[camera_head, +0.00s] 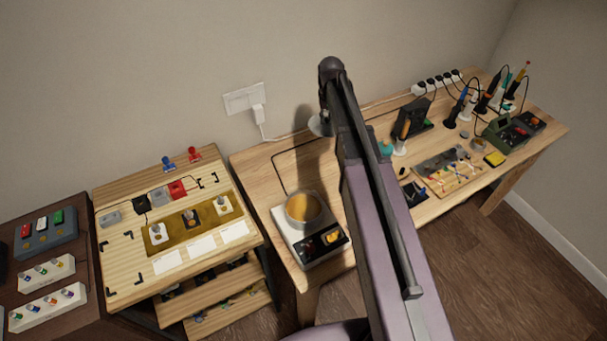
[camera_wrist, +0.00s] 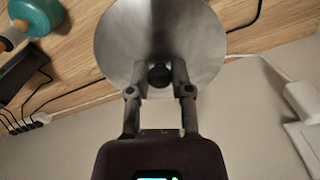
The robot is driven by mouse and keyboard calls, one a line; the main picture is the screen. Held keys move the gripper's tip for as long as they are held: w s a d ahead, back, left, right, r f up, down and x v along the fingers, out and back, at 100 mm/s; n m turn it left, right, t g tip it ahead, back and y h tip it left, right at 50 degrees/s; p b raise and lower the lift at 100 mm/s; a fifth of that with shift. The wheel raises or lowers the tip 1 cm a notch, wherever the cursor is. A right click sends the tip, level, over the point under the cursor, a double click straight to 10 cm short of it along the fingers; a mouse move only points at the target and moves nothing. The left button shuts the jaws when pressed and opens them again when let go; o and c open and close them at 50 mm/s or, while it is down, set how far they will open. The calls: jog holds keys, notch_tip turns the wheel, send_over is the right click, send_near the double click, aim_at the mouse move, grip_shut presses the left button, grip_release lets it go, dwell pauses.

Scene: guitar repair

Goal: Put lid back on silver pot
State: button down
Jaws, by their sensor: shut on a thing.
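The silver pot (camera_head: 289,212) stands open on a white heating unit (camera_head: 287,234) and shows amber contents inside. The round silver lid (camera_wrist: 160,35) fills the top middle of the wrist view, with its dark knob towards me. My gripper (camera_wrist: 160,78) is shut on the knob, one finger on each side. In the head view the lid (camera_head: 317,126) shows only as a small edge left of my arm, beyond the pot and near the back of the table. My arm hides most of it and the fingers there.
A power strip (camera_head: 436,84), soldering tools and a green device (camera_head: 508,132) stand on the table's right side. A teal bottle (camera_wrist: 34,18) shows beside the lid. A lower wooden bench (camera_head: 115,263) with small parts is at left. A wall plug (camera_head: 258,116) is behind.

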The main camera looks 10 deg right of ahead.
notch_tip(320, 180, up, 12)
jog(key=p, duration=1)
jog(key=shift+f, duration=0.15)
jog(key=shift+s+d, duration=0.1)
